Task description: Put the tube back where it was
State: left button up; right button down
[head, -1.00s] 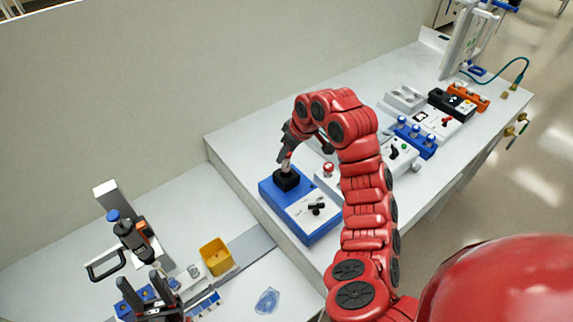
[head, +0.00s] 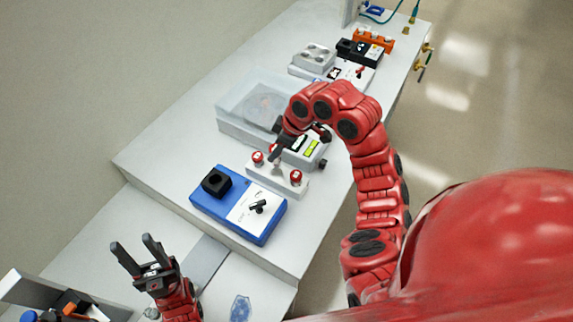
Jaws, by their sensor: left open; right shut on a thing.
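My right gripper (head: 279,152) points down over the white rack (head: 276,182), between two tubes with red caps, one on the left (head: 257,157) and one on the right (head: 296,177). It is shut on a tube (head: 277,167), mostly hidden by the fingers. I cannot tell how deep the tube sits in the rack. The blue mixer (head: 230,208) stands in front, with its black cup (head: 216,182) empty-looking. My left gripper (head: 138,252) is open and empty over the lower bench at bottom left.
A clear-lidded box (head: 240,118) stands behind the rack. A grey device with a yellow-green screen (head: 310,146) is close to the rack's right. A grey block (head: 314,57) and an orange rack (head: 373,39) lie farther back. The bench is bare left of the mixer.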

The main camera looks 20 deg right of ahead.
aim_at(277, 166)
notch_tip(277, 166, down, 7)
jog(key=shift+s+f+p, duration=0.1)
jog(key=shift+f+p, duration=0.05)
jog(key=shift+p, duration=1)
jog(key=shift+f, duration=0.15)
jog(key=shift+f, duration=0.1)
jog(key=c, duration=0.9)
grip_release()
jog(key=shift+f, duration=0.1)
jog(key=o, duration=0.5)
jog(key=shift+c, duration=0.2)
